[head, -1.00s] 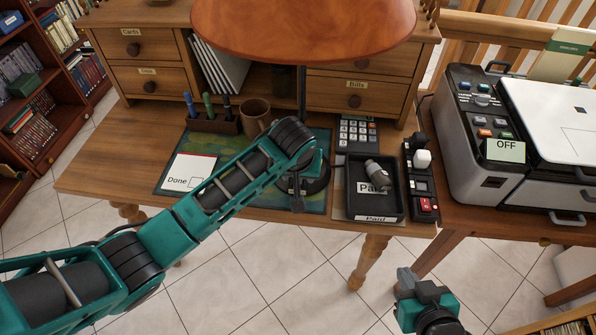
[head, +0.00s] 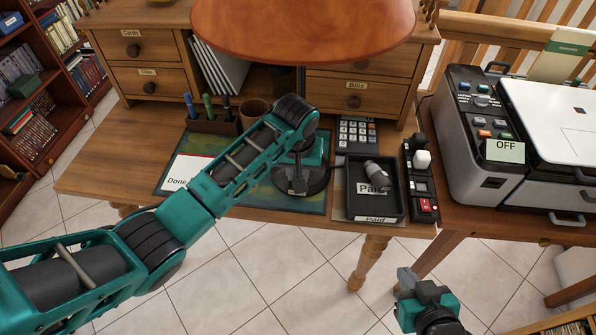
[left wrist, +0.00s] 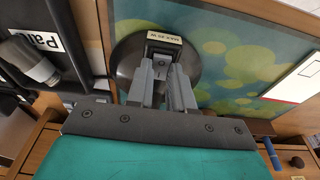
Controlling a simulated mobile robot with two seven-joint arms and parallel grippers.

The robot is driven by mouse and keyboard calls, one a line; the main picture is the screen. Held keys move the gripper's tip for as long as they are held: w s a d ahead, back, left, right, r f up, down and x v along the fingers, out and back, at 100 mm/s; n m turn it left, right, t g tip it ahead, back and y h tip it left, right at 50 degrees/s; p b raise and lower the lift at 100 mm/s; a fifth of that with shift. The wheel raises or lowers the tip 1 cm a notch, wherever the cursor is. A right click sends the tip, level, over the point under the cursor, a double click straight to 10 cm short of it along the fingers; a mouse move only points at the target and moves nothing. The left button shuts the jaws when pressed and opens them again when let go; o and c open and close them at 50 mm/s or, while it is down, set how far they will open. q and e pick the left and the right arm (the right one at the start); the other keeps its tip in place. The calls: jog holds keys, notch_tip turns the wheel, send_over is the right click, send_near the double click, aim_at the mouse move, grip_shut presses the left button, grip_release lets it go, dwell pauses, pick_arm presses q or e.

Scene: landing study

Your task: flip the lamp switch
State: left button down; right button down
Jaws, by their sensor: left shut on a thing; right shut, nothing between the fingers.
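The lamp stands on the desk, with a broad orange-brown shade (head: 303,28) at the top of the head view and a dark stem. My left gripper (head: 297,187) points down at the base. In the left wrist view its fingers (left wrist: 168,70) are close together over the base, shut on a small part, seemingly the lamp switch, mostly hidden between them. My right gripper (head: 405,276) is shut and empty, low at the right.
A black "Paid" tray (head: 376,209) holding a grey cylindrical thing, a calculator (head: 357,132) and a black strip with a red switch (head: 426,205) lie right of the lamp. A pen holder (head: 213,124) and mug (head: 254,112) stand behind my left arm. A printer (head: 480,150) stands at right.

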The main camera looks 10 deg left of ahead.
pick_arm(q)
jog(key=shift+g, duration=0.3)
jog(key=c, duration=1)
grip_release()
notch_tip(320, 180, up, 12)
jog(key=s, duration=0.1)
jog(key=shift+s, duration=0.3)
jog(key=shift+f, duration=0.1)
